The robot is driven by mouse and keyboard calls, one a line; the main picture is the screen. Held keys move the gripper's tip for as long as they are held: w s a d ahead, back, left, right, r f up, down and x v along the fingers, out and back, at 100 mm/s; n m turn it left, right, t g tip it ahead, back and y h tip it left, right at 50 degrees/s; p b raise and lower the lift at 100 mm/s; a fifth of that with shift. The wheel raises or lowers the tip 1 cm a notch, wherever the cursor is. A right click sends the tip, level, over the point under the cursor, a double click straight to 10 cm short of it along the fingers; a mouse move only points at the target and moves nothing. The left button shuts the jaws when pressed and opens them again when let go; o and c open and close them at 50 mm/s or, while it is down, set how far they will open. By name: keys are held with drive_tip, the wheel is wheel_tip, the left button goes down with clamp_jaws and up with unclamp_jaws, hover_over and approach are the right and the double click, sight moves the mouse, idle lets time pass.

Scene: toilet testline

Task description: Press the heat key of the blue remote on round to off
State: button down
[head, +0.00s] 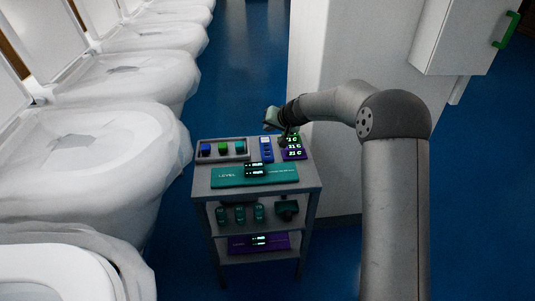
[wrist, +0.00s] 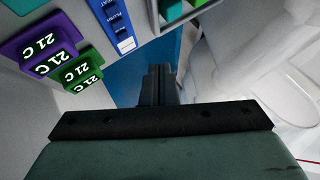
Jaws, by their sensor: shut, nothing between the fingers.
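The blue remote (head: 266,150) lies on the top of a grey cart, between a tray of coloured blocks and the temperature displays. In the wrist view the remote (wrist: 117,26) is at the upper edge, cut off at the top, with white lettering and a pale key near its lower end. The lettering is only partly legible. My gripper (wrist: 158,72) is shut and empty. Its fingertips appear below and to the right of the remote in the wrist view, apart from it. In the head view my arm's end is just above the cart's back right.
Purple and green displays (wrist: 50,48) reading 21 C sit beside the remote. The tray (head: 222,156) holds blue, green and teal blocks. A teal LEVEL panel (head: 228,177) lies in front. White toilets (head: 90,150) line the left; a white cabinet (head: 335,100) stands behind the cart.

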drive_tip(key=b, duration=0.4)
hover_over(267, 154)
drive_tip(key=f, duration=0.4)
drive_tip(key=d+f, duration=0.1)
drive_tip(key=f, duration=0.2)
drive_tip(key=shift+s+f, duration=0.1)
drive_tip(key=shift+f+b, duration=0.6)
drive_tip(key=shift+b, duration=0.3)
drive_tip(key=shift+f, duration=0.15)
idle(0.5)
drive_tip(key=shift+f+b, duration=0.25)
drive_tip(key=shift+b, duration=0.45)
drive_tip(key=shift+f+b, duration=0.45)
drive_tip(key=shift+b, duration=0.1)
idle(0.3)
drive_tip(key=shift+r, duration=0.15)
drive_tip(key=shift+r+p, duration=0.35)
drive_tip(key=shift+r, duration=0.4)
